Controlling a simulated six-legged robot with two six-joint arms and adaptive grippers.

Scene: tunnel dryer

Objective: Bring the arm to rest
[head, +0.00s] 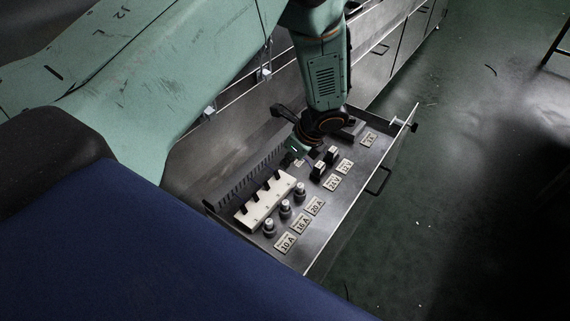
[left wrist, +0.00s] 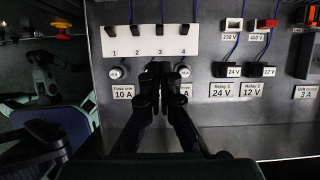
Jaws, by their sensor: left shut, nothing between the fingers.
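My left arm comes in from the left and bends down over an open drawer-like panel (head: 338,205). My left gripper (head: 293,154) is above the far part of this panel, near a white block (head: 262,207) with several dark levers. In the left wrist view the gripper (left wrist: 160,76) has its fingers together, with nothing between them. The white block (left wrist: 150,42), numbered 1 to 4, shows behind the fingertips. The fingers hide the middle of the fuse row. My right gripper is in neither view.
Fuses (head: 285,209) stand beside plates marked 10 A, 16 A and 20 A. Two black relays (head: 318,171) stand near the 24 V and 12 V plates. The green floor (head: 450,190) right of the drawer is mostly clear.

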